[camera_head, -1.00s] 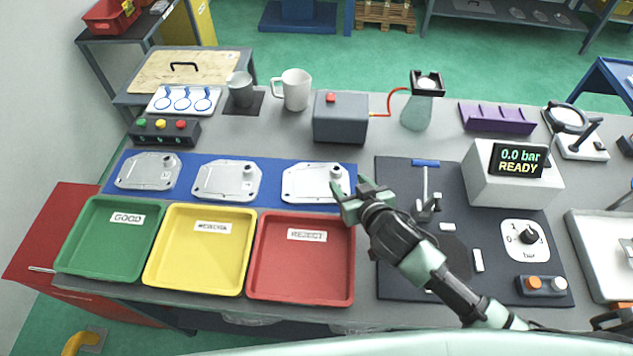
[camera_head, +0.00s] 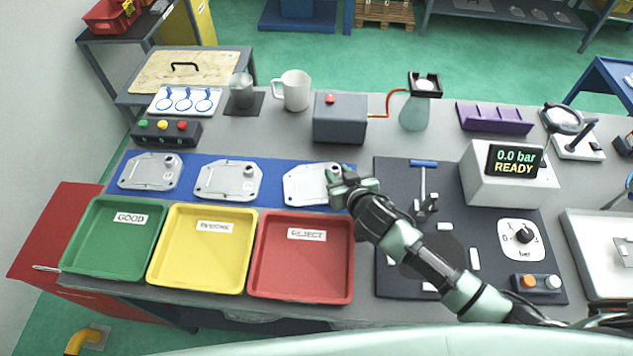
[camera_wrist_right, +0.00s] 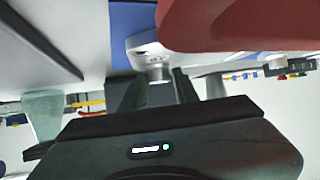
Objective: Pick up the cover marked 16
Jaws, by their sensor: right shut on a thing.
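Three flat grey metal covers lie in a row on the blue mat (camera_head: 272,199) in the head view: a left one (camera_head: 143,173), a middle one (camera_head: 217,181) and a right one (camera_head: 303,186). No number can be read on any of them. My right gripper (camera_head: 336,181) is at the right end of the right cover and hides that end. In the right wrist view its fingers (camera_wrist_right: 155,88) are shut on the round boss of this cover (camera_wrist_right: 145,47). The cover appears to rest on the mat. My left gripper is not in view.
Green (camera_head: 72,268), yellow (camera_head: 152,284) and red (camera_head: 255,294) trays labelled GOOD, an unclear word and REJECT stand in front of the mat. A grey box (camera_head: 340,131) and a white mug (camera_head: 292,90) stand behind it. A dark board (camera_head: 395,281) lies to the right.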

